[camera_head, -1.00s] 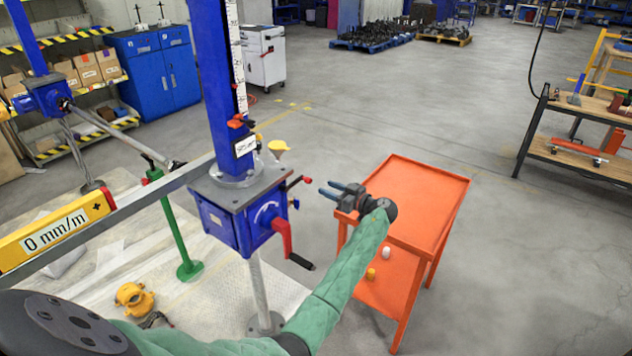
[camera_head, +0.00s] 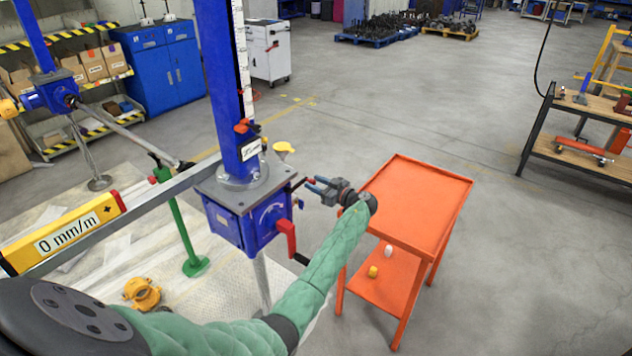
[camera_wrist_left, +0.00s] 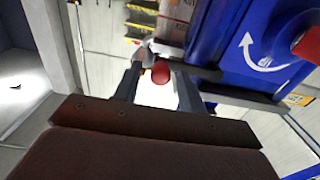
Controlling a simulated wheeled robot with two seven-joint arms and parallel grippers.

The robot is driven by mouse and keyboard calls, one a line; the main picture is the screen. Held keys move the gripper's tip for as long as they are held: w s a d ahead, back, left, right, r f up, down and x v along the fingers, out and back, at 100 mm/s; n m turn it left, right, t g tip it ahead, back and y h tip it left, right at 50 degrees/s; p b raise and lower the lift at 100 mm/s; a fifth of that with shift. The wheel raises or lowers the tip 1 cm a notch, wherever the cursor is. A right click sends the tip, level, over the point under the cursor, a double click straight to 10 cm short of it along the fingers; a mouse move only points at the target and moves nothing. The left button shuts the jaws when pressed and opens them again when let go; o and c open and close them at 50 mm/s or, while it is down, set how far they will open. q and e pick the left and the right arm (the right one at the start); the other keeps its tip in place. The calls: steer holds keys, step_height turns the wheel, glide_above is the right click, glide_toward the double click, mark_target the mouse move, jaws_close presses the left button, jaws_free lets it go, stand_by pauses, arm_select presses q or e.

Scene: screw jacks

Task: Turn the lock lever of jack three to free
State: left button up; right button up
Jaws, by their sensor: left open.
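The nearest blue jack (camera_head: 240,215) stands left of centre; its number label is too small to read. A short dark lever (camera_head: 298,184) with a red knob sticks out from its right side, below the top plate. In the left wrist view the red knob (camera_wrist_left: 160,71) shows between the finger ends, apparently without the fingers closed on it. My left gripper (camera_head: 309,186) is open at the lever's end, reaching in from the right of the jack. A red crank (camera_head: 288,238) sits lower on the jack's front face. My right gripper is not in view.
An orange cart (camera_head: 420,205) stands right behind my left wrist. A yellow level (camera_head: 65,235) lies on the metal beam running into the jack. A green post (camera_head: 183,230) stands left of the jack. Open floor lies beyond the cart.

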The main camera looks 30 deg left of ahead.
arm_select(q)
steer(key=shift+a, duration=0.15)
jaws_close()
steer(key=shift+f, duration=0.1)
